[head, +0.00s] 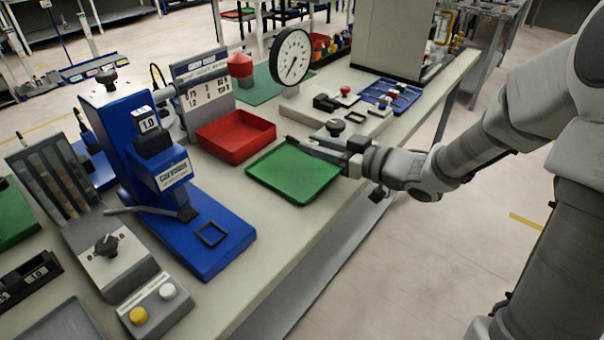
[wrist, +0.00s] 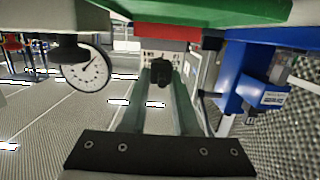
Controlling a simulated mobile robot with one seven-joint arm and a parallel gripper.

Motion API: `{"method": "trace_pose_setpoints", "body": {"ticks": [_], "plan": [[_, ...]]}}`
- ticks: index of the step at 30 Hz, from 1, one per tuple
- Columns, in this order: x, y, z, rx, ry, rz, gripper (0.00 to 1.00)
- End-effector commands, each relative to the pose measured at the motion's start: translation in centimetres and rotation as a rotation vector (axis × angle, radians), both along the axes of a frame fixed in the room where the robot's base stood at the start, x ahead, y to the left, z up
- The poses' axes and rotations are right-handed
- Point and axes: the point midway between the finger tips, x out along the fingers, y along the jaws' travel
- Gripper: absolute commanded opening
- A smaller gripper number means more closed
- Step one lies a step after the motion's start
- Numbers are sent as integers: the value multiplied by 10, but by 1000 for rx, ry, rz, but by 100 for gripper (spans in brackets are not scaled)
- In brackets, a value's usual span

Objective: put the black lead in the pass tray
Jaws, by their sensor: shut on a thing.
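The black lead (wrist: 160,73) shows in the wrist view as a small dark piece between the fingertips of my gripper (wrist: 160,84), which is shut on it. In the head view my gripper (head: 296,143) reaches in from the right over the far edge of the green tray (head: 290,178). The lead is too small to make out clearly there. The green tray, which I take to be the pass tray, looks empty and also shows in the wrist view (wrist: 215,10). I cannot tell the exact height of the lead above it.
A red tray (head: 236,138) sits behind the green one, to its left. A blue test stand (head: 150,160) stands at left. A round dial gauge (head: 290,57) stands behind, with a grey base and black knob (head: 335,127) near my gripper. The bench's front edge is close to the green tray.

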Motion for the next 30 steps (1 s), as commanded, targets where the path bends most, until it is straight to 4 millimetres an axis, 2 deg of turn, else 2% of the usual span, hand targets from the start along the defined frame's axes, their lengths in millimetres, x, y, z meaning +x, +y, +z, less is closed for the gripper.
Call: {"method": "trace_pose_setpoints", "body": {"ticks": [1,6,10,17,29,30], "plan": [[0,10,-10,0,2,3,0],[2,26,-17,-1,0,0,0],[3,28,-24,0,1,-1,0],[3,28,-57,1,1,-1,0],[3,27,-60,-1,-1,-1,0],[3,27,-60,-1,-1,-1,32]]}}
